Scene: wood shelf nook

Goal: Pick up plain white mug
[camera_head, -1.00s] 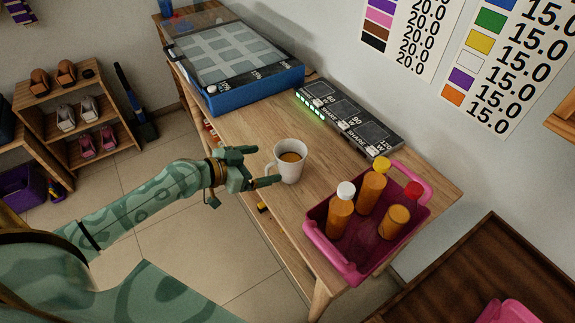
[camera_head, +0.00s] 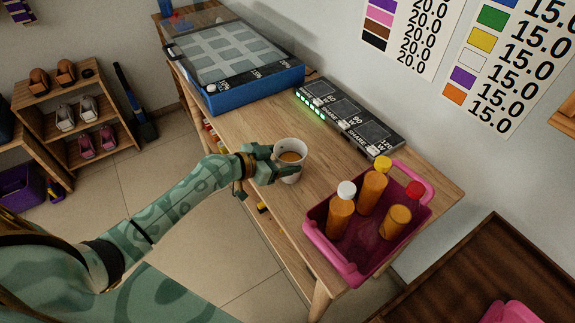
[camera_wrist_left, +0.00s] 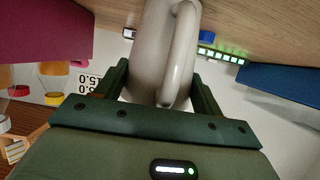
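The plain white mug (camera_head: 292,174) stands upright on the wooden table, with brown contents showing inside its rim. My left gripper (camera_head: 276,167) is at the mug's left side in the head view, and its fingers overlap the mug there. In the left wrist view the mug (camera_wrist_left: 150,50) and its handle (camera_wrist_left: 181,60) lie between the two fingers of my left gripper (camera_wrist_left: 162,92). The fingers are spread, one on each side, with small gaps showing beside the mug. The fingertips are partly hidden. My right gripper is not in view.
A pink basket (camera_head: 333,258) with several orange bottles stands right of the mug on the wooden table (camera_head: 250,120). A blue-sided case (camera_head: 255,93) stands at the far left end. A dark panel with green lights (camera_head: 350,118) lies behind the mug.

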